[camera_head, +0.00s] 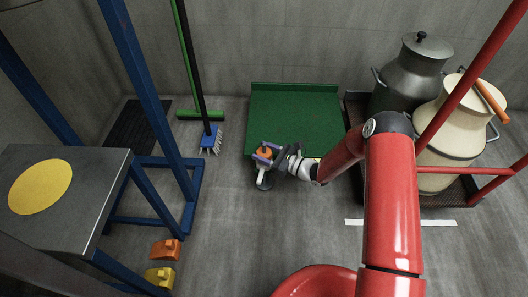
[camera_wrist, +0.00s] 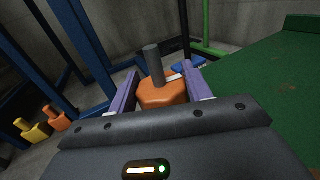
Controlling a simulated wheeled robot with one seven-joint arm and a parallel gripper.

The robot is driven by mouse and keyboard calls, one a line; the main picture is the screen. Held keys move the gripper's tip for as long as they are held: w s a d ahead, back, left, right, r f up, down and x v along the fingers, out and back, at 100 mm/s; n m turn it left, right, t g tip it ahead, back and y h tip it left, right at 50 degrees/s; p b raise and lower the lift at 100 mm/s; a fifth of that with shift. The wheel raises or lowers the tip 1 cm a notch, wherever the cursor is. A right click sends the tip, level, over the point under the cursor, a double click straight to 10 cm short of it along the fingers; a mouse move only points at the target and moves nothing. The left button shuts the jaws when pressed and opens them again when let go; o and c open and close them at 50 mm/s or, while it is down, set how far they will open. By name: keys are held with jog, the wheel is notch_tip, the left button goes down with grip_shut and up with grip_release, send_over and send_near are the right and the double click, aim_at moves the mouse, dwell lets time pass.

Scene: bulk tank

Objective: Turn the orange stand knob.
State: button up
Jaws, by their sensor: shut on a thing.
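The orange stand knob (camera_head: 265,153) is at the near left corner of the green platform, on top of a small grey stand (camera_head: 264,181). In the wrist view the orange knob (camera_wrist: 162,94) has a dark grey upright post (camera_wrist: 153,65) rising from it. My gripper (camera_head: 264,154) reaches it from the right. Its purple fingers lie on both sides of the knob and are shut on it. In the wrist view my gripper (camera_wrist: 160,88) covers the knob's near lower part. The lower stand is hidden there.
A green platform (camera_head: 295,115) lies behind my gripper. A steel table (camera_head: 85,190) with blue legs and a yellow disc stands left. Orange (camera_head: 166,250) and yellow (camera_head: 160,277) blocks lie on the floor. Milk cans (camera_head: 410,75) stand right on a red-railed cart. A broom and squeegee lean behind.

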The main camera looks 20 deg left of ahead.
jog(key=shift+m+t, duration=0.3)
jog(key=shift+t, duration=0.2)
jog(key=shift+c, duration=0.2)
jog(key=m+t+h+p, duration=0.2)
jog(key=m+t+p, duration=0.1)
jog(key=t, duration=0.1)
jog(key=shift+s+r+t, duration=0.1)
jog(key=shift+r+t, duration=0.05)
jog(key=shift+t, duration=0.25)
jog(key=m+t+h+p, duration=0.3)
jog(key=m+t, duration=0.1)
jog(key=shift+h+p, duration=0.4)
jog(key=m+t+h+p, duration=0.3)
jog(key=h, duration=0.1)
jog(key=shift+f+m+t+h+p, duration=0.1)
jog(key=shift+m+t+h+p, duration=0.45)
jog(key=shift+h, duration=0.6)
jog(key=shift+f+m+t+h+p, duration=0.1)
jog(key=shift+m+t+h+p, duration=0.15)
jog(key=shift+m+h+p, duration=0.55)
jog(key=shift+m+h, duration=0.35)
jog(key=shift+h, duration=0.3)
jog(key=o, duration=1)
